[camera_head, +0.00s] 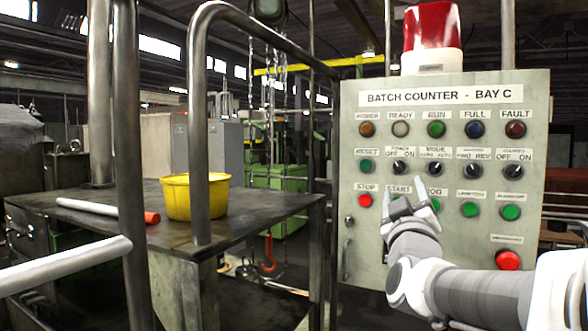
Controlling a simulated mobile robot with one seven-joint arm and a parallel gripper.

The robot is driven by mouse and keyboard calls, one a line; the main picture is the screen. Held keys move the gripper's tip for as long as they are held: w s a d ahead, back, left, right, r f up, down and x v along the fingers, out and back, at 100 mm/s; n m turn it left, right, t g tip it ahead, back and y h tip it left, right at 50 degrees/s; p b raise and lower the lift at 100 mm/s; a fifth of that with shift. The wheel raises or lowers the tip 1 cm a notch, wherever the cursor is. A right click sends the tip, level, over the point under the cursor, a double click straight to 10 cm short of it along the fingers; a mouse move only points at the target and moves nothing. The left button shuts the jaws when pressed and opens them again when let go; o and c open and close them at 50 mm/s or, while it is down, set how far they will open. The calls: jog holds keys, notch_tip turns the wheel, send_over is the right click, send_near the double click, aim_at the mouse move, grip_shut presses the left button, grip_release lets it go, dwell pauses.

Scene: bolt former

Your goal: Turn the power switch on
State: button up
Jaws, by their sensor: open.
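The power switch (397,167) is a small black rotary knob under a "POWER OFF ON" label, at the left of the knob row on the grey-green control panel (360,290). It is too small to tell which way it points. My gripper (405,191) is open and empty. Its two fingertips point up, below the power switch in the picture, over the START label. The gap between the fingertips and the panel cannot be told. My gripper hides the START button and part of the JOG button (436,205).
More black knobs sit to the right, the nearest being the mode knob (433,168). Green RESET (366,166) and red STOP (365,200) buttons lie left. A steel rail (197,130) stands left, before a table (255,208) with a yellow bucket (176,203).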

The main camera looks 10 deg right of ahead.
aim_at(400, 169)
jog(key=p+x, duration=0.1)
jog(key=x, duration=0.8)
jog(key=shift+c, duration=0.2)
grip_shut()
